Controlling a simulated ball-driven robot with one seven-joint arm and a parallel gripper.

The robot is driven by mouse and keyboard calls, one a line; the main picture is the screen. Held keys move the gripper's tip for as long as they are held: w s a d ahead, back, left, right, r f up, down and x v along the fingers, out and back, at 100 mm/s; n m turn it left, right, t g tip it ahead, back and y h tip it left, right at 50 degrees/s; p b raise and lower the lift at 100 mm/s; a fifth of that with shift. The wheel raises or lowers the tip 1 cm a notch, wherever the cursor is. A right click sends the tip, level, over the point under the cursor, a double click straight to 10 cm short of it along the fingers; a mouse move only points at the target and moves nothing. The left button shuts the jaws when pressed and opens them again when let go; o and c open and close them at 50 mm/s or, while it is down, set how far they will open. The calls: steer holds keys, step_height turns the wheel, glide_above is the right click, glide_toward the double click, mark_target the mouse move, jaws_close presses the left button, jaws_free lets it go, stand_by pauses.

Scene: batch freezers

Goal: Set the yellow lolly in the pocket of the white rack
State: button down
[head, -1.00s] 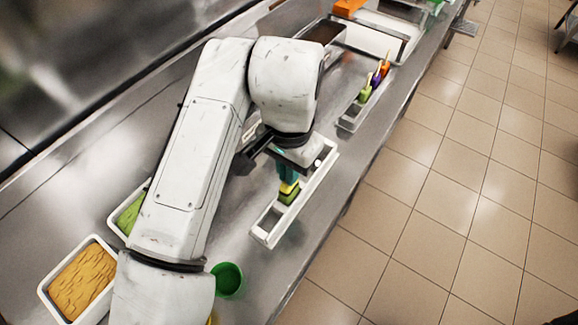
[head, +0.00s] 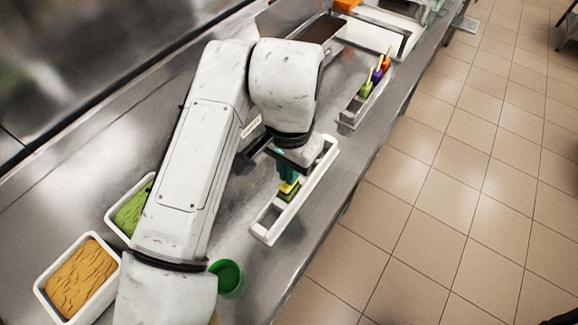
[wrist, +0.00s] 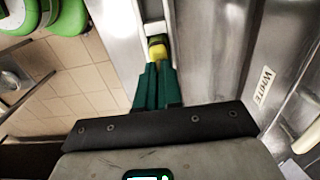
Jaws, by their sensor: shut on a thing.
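The white rack (head: 268,237) is a long narrow tray on the steel counter, running diagonally under my arm in the head view. My gripper (head: 288,176), with teal fingers, is over the rack and shut on the yellow lolly (head: 287,187). In the wrist view the yellow lolly (wrist: 157,50) shows at the tips of my gripper (wrist: 157,68). My wrist hides part of the rack, and the lolly's lower end is not clear.
Another rack (head: 348,118) with several coloured lollies stands further up the counter. A green cup (head: 228,277), a tub of orange-yellow ice cream (head: 80,280) and a tub of green (head: 132,210) are at lower left. A label reading WHITE (wrist: 264,85) is beside the rack. Tiled floor lies right.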

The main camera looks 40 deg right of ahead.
steer(key=shift+f+b, duration=0.4)
steer(key=shift+f, duration=0.3)
stand_by(1.0)
steer(key=c, duration=1.2)
jaws_free()
step_height(320, 180, up, 11)
steer(key=shift+w+f, duration=0.1)
